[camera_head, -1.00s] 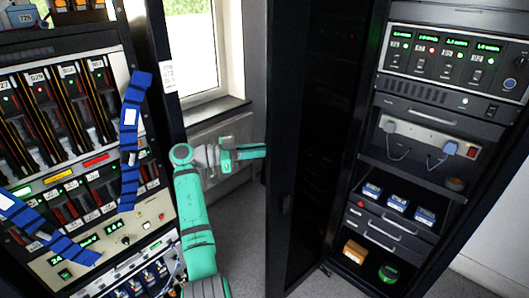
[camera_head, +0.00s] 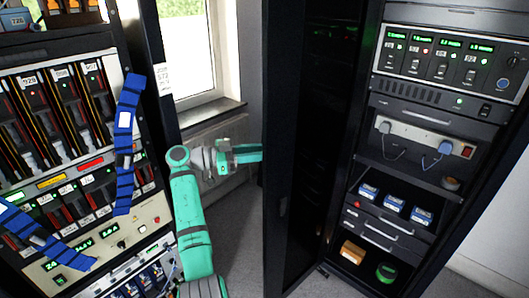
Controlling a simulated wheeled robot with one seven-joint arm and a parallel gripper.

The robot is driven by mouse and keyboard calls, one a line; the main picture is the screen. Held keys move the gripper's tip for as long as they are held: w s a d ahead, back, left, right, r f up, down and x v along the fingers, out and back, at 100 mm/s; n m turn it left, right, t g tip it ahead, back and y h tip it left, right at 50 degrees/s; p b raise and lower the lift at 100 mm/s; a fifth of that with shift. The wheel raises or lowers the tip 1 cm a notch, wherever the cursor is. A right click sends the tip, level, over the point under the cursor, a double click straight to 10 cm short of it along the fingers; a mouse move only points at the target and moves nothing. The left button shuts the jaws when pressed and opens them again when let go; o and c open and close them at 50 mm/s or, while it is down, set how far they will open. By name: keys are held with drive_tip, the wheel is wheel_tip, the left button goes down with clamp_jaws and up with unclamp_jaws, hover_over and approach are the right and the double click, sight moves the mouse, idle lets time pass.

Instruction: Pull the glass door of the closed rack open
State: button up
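The dark glass door (camera_head: 285,190) stands swung open to the left of its rack (camera_head: 445,150), so the rack's front is uncovered. My teal arm rises in the lower middle, and my gripper (camera_head: 248,154) points right at the door's free left edge. The fingertips end at that edge. I cannot tell whether they touch it or pass behind it. The fingers show nearly edge-on, so their opening is unclear. No door handle can be made out in the gripper.
A second rack (camera_head: 75,150) with blue strips hanging on it stands close on the left of my arm. A window (camera_head: 187,50) and radiator are behind. Bare grey floor (camera_head: 235,235) shows between arm and door. The open rack holds instruments, drawers and small boxes.

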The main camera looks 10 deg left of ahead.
drive_tip(key=shift+r, duration=0.1)
idle(0.3)
drive_tip(key=v, duration=1.1)
